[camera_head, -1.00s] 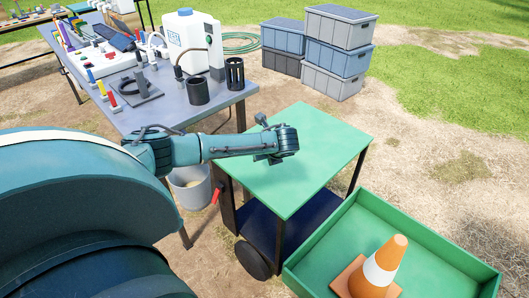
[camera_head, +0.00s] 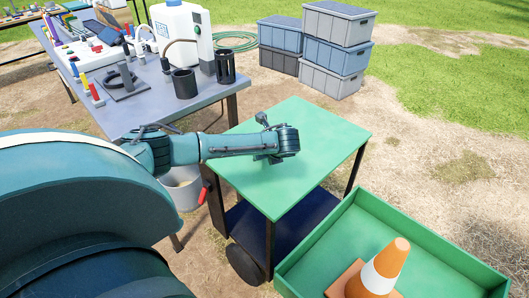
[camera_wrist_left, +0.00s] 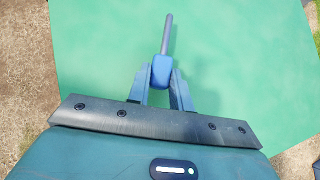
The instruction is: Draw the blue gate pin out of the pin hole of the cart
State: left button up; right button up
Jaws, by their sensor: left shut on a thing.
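The cart (camera_head: 325,128) has a green top, dark legs and a dark lower shelf. My left gripper (camera_head: 268,158) is above the green top, and it also shows in the left wrist view (camera_wrist_left: 160,88). Its fingers are shut on the blue gate pin (camera_wrist_left: 161,72), around its blue block-like head. The pin's grey-blue shaft points away from the fingers, and its rounded far end shows against the green top. No pin hole shows around the shaft. The pin is not clearly visible in the head view. My right gripper is not in view.
A green tray (camera_head: 447,262) with an orange cone (camera_head: 385,268) is at the lower right. A grey table (camera_head: 150,105) with equipment stands at the left. Stacked crates (camera_head: 337,54) are behind. A red handle (camera_head: 204,193) and a bucket (camera_head: 183,189) are left of the cart.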

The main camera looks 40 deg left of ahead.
pick_arm(q)
jog(key=shift+f+b, duration=0.3)
jog(key=shift+f, duration=0.75)
dwell(0.4)
jog(key=shift+s+d+f, duration=0.1)
jog(key=shift+s+f, duration=0.05)
jog(key=shift+f, duration=0.15)
jog(key=o, duration=1)
jog(key=shift+f, duration=0.2)
jog(key=shift+s, duration=0.1)
jog(key=shift+r, duration=0.2)
jog(key=v, duration=0.4)
jog(key=p+v, duration=0.1)
jog(key=v, duration=0.4)
jog(key=w+v, duration=0.1)
jog(key=v, duration=0.3)
jog(key=shift+s+d+r, duration=0.15)
jog(key=shift+r, duration=0.2)
